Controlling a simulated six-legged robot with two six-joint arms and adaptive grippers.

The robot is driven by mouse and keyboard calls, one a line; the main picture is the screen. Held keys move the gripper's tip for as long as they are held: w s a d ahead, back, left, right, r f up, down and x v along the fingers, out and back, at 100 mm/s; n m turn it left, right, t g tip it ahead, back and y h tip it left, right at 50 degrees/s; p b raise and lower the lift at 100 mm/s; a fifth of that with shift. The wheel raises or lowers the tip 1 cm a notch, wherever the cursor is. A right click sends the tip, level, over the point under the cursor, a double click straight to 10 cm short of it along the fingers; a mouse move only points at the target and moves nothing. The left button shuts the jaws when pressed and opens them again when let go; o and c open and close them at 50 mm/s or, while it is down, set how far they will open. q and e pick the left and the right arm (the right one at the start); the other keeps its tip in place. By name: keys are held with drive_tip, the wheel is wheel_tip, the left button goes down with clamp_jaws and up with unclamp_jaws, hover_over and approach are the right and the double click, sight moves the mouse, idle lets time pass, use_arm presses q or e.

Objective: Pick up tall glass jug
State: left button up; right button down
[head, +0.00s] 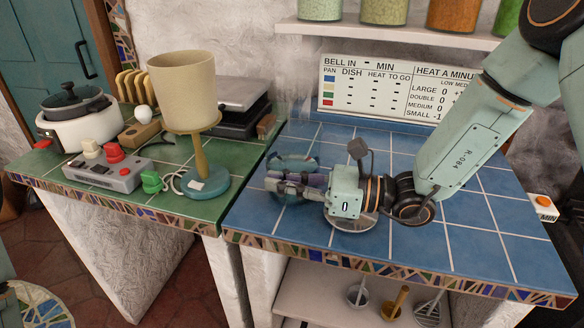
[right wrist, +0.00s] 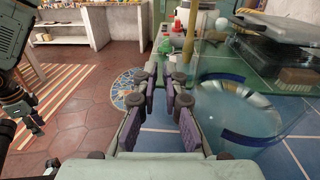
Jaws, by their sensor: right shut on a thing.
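The tall glass jug (head: 292,162) is clear and hard to make out. It stands upright over the left part of the blue-tiled counter, with a faint tall outline above its rounded lower part. My right gripper (head: 290,186) reaches in from the right and is shut on the jug at its lower part. In the right wrist view the jug (right wrist: 245,115) is a large clear round body with a dark blue band, right of the purple-padded fingers (right wrist: 161,112). The exact contact is hidden, and I cannot tell whether the base touches the counter.
A metal disc (head: 352,219) lies partly under my right wrist. Left, the green counter (head: 205,212) holds a lamp (head: 185,85), a control box (head: 108,172) and a white cooker (head: 75,122). A menu board (head: 400,92) stands behind. The blue counter's front right (head: 470,245) is clear.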

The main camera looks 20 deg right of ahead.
drive_tip(key=shift+w+r, duration=0.1)
drive_tip(key=shift+r, duration=0.05)
idle(0.3)
wheel_tip(320, 180, up, 10)
drive_tip(key=shift+f+p, duration=0.1)
drive_tip(key=shift+p, duration=1)
drive_tip(key=c, duration=2)
unclamp_jaws()
clamp_jaws()
